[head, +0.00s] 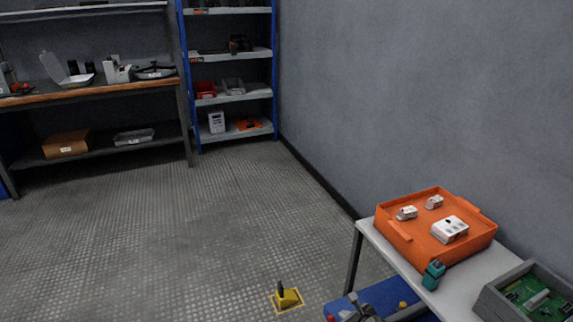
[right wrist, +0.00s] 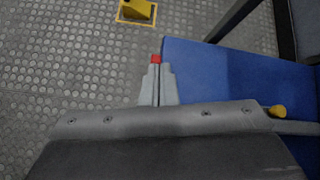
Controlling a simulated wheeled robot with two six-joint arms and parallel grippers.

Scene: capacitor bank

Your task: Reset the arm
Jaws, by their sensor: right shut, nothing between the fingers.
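My right gripper (right wrist: 157,82) is shut and empty in the right wrist view, its two grey fingers together. A small red piece (right wrist: 156,58) shows right at its tips; I cannot tell whether it touches them. In the head view the right gripper (head: 347,314) is at the bottom edge, low beside the table, over a blue surface (head: 387,295). Part of it is cut off by the frame. My left gripper is not in view.
A grey table (head: 376,238) at the right holds an orange tray (head: 400,244) with white parts, a teal item (head: 433,274) and a grey box (head: 491,303) with a green board. A yellow block (head: 287,298) stands on the floor. Shelves stand far back; the middle floor is clear.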

